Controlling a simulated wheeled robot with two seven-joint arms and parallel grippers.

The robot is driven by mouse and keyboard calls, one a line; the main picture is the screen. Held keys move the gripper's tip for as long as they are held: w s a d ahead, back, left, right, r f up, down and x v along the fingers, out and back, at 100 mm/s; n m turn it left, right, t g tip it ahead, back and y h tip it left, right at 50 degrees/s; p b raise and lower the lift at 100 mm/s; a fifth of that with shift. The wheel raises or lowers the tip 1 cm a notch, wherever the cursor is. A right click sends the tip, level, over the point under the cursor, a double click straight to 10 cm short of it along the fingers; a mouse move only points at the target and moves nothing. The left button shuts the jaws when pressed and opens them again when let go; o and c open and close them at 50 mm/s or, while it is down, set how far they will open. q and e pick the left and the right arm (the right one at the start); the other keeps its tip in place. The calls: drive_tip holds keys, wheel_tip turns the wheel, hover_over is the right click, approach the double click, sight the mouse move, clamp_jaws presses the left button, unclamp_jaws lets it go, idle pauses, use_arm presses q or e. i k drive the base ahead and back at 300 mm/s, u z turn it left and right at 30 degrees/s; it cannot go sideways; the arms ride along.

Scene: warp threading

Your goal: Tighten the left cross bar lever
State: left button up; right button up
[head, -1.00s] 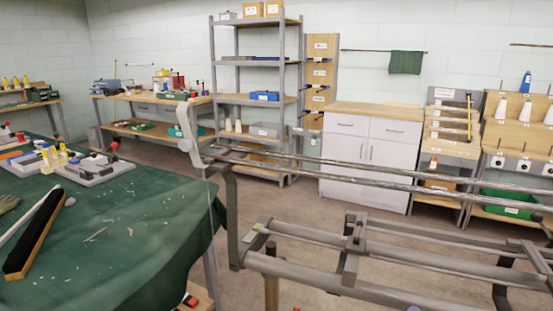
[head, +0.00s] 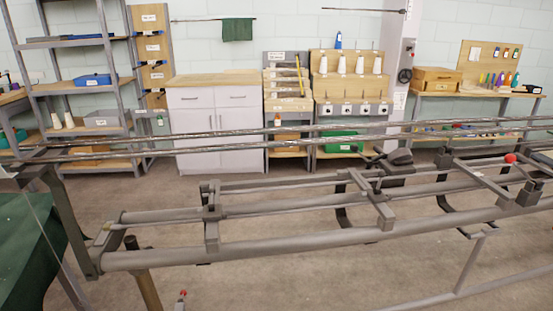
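A long grey metal frame (head: 275,228) runs across the head view, with long rails joined by short cross bars. The left cross bar (head: 211,236) lies across the rails left of the middle. A dark clamp block (head: 212,212) sits on it; I cannot clearly make out its lever or whether that is tight. A second cross bar (head: 373,205) is farther right, with dark fittings around it. A red ball knob (head: 510,158) shows on a fitting at the far right. Neither of my grippers is in view.
Two thin upper rails (head: 300,137) run above the frame. A green-covered table (head: 30,250) is at the lower left. Shelves (head: 85,88), a white cabinet (head: 215,128) and workbenches stand along the back wall. Open floor (head: 330,275) lies in front of the frame.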

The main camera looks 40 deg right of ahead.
sight(378, 191)
drive_tip(key=z, duration=2.8)
drive_tip(key=i, duration=0.4)
drive_tip(key=u, duration=0.1)
